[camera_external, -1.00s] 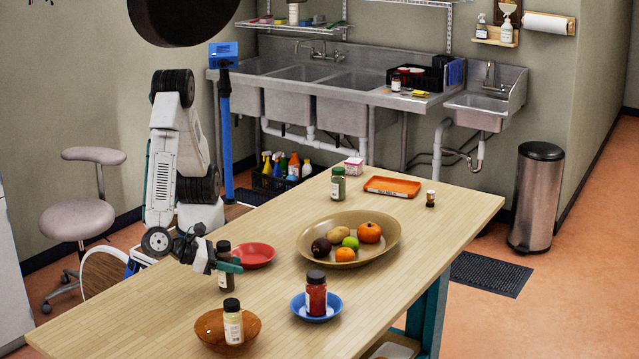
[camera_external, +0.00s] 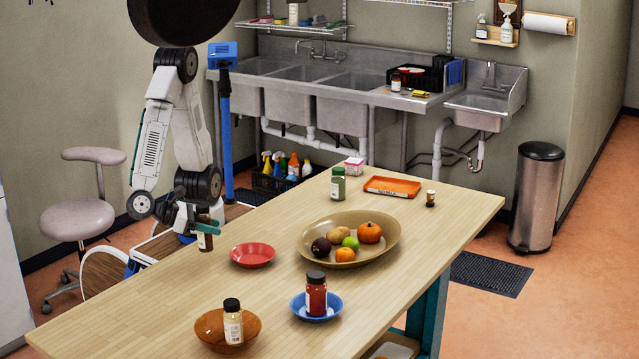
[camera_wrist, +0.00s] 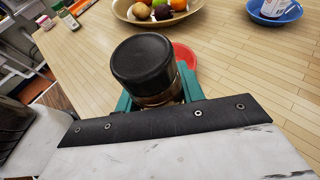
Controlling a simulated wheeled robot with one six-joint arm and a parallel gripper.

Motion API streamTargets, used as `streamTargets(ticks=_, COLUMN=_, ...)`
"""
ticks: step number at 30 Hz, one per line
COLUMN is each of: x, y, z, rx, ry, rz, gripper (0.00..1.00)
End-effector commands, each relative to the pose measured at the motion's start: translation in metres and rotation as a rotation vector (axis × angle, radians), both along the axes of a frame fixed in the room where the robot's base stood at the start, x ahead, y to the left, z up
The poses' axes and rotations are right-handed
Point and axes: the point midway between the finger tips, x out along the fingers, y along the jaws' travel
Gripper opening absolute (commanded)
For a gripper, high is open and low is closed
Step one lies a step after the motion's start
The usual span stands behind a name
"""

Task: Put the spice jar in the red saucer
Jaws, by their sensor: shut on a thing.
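A spice jar (camera_external: 205,237) with a dark lid and brown contents is held in my gripper (camera_external: 204,228), left of the red saucer. In the wrist view the black lid of the jar (camera_wrist: 143,62) fills the space between my teal fingers (camera_wrist: 155,97), which are shut on it. The red saucer (camera_external: 253,255) lies empty on the wooden table. In the wrist view part of the saucer (camera_wrist: 184,55) shows just behind the jar, the rest hidden by it. The jar appears above the table's left edge, apart from the saucer.
A tan bowl of fruit (camera_external: 308,246) stands right of the saucer. A blue saucer (camera_external: 332,310) holds a red jar (camera_external: 316,290), and an orange-brown bowl (camera_external: 207,330) holds a pale jar (camera_external: 232,325). A green jar (camera_external: 338,184) and orange tray (camera_external: 392,184) are farther back.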

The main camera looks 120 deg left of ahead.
Motion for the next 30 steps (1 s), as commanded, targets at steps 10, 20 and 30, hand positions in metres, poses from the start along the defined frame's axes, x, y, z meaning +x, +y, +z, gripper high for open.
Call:
streamTargets(ticks=10, x=0.032, y=0.047, z=0.009, rx=-0.02, ry=-0.013, rz=0.187, gripper=0.11)
streamTargets(ticks=20, x=0.082, y=0.096, z=0.031, rx=-0.023, ry=-0.019, rz=0.37, gripper=0.11)
streamTargets(ticks=30, x=0.089, y=0.096, z=0.002, rx=0.003, ry=0.003, rz=0.362, gripper=0.11)
